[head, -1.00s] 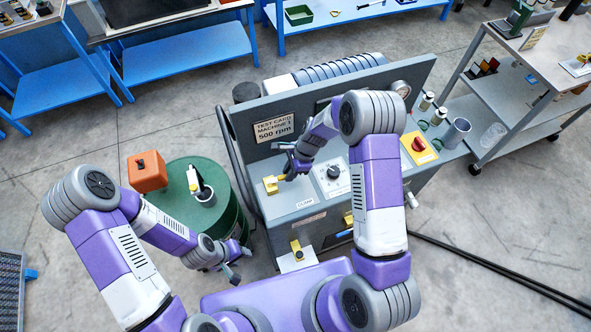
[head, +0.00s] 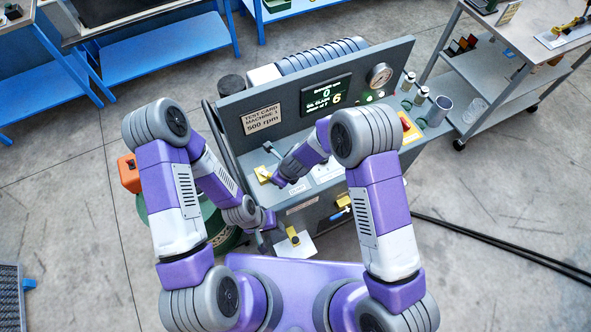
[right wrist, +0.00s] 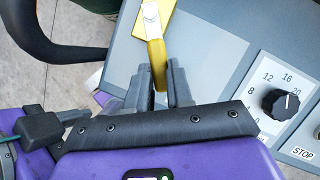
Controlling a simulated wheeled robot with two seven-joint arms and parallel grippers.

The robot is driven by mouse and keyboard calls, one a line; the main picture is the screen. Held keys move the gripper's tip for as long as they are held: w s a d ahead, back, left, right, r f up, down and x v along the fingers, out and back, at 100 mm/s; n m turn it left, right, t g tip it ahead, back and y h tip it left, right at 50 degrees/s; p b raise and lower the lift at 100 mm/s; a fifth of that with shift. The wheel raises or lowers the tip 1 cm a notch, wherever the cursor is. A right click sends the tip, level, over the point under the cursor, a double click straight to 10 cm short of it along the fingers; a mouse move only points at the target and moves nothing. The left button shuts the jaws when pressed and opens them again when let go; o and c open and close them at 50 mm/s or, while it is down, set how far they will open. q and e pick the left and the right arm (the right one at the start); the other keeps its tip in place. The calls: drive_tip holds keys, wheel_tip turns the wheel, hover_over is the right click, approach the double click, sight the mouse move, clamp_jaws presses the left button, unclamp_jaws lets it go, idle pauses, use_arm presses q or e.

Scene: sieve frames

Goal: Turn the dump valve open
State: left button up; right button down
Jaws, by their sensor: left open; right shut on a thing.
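My right gripper (right wrist: 158,88) is shut on the yellow end of a lever (right wrist: 156,52) on the top panel of the grey machine. The lever rises from a yellow base (right wrist: 170,14), which also shows in the head view (head: 262,174). A small valve with a blue handle (head: 339,215) and a yellow part (head: 340,201) is on the machine's front; no readable label tells whether it is the dump valve. Another yellow fitting (head: 292,236) sits over a pale plate (head: 298,247) low on the front. My left gripper (head: 268,220) is open and empty near the machine's front left edge.
The machine's display (head: 326,95) shows 0 and 6, with a gauge (head: 379,76) beside it. A dial (right wrist: 281,102) is right of the lever. A green drum (head: 224,240) with an orange box (head: 130,173) stands left. A grey cart (head: 500,75) stands right.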

drive_tip(key=shift+s+a+m+t+b, duration=0.4)
drive_tip(key=shift+s+m, duration=0.1)
drive_tip(key=shift+m, duration=0.4)
drive_tip(key=m, duration=0.1)
drive_tip(key=s+a+m+h+b, duration=0.1)
drive_tip(key=m, duration=0.1)
drive_tip(key=shift+s+a+t, duration=0.1)
drive_tip(key=shift+s+t, duration=0.05)
drive_tip(key=shift+t, duration=0.25)
drive_tip(key=shift+s+a+m+h+b, duration=0.25)
drive_tip(key=shift+a+m+h+b, duration=0.15)
drive_tip(key=shift+m+b, duration=0.4)
drive_tip(key=c, duration=1)
unclamp_jaws()
